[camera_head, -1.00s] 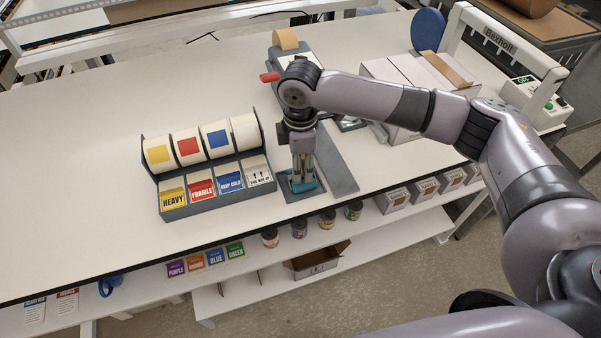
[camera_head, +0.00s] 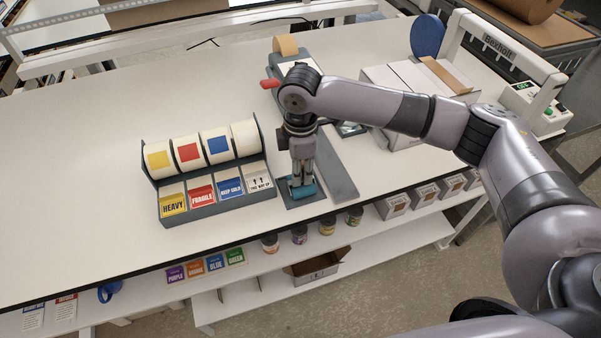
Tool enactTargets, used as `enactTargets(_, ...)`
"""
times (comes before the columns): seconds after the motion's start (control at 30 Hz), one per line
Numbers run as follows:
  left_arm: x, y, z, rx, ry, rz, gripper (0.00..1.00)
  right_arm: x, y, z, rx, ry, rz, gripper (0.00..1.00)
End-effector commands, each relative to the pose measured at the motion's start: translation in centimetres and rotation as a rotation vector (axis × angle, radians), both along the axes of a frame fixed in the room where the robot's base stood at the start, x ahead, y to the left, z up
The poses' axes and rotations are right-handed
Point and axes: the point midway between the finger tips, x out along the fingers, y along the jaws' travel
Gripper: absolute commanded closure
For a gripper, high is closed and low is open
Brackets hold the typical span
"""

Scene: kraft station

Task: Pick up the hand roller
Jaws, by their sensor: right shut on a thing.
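The hand roller (camera_head: 304,191) shows as a teal piece low between the fingers of my right gripper (camera_head: 302,182). It is at the near edge of the white table, over a dark grey pad (camera_head: 291,203). My right gripper points down and is shut on the roller; the fingers and wrist hide much of it. I cannot tell whether the roller touches the pad. My left gripper is not in view.
A label dispenser (camera_head: 208,205) with several rolls stands just left of my right gripper. A grey plate (camera_head: 336,170) lies close on the right. White boxes (camera_head: 405,75) and a Bexholt machine (camera_head: 510,60) stand farther right. The table's left part is clear.

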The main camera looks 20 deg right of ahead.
Motion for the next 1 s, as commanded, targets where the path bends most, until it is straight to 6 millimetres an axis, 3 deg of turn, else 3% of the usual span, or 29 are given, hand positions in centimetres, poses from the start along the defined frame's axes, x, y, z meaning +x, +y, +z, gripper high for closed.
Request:
enactTargets(0.27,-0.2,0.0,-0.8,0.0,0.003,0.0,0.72,0.1,0.0,2.9,0.002,-0.005,0.001,1.0)
enactTargets(0.7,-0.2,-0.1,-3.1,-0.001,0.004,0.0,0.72,0.1,0.1,15.1,0.002,-0.006,-0.001,1.0)
enactTargets(0.87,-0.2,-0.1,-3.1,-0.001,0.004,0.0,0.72,0.1,0.0,18.3,-0.001,-0.005,-0.002,1.0)
enactTargets(1.0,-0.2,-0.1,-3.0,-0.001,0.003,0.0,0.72,0.1,0.0,19.5,0.0,-0.002,-0.001,1.0)
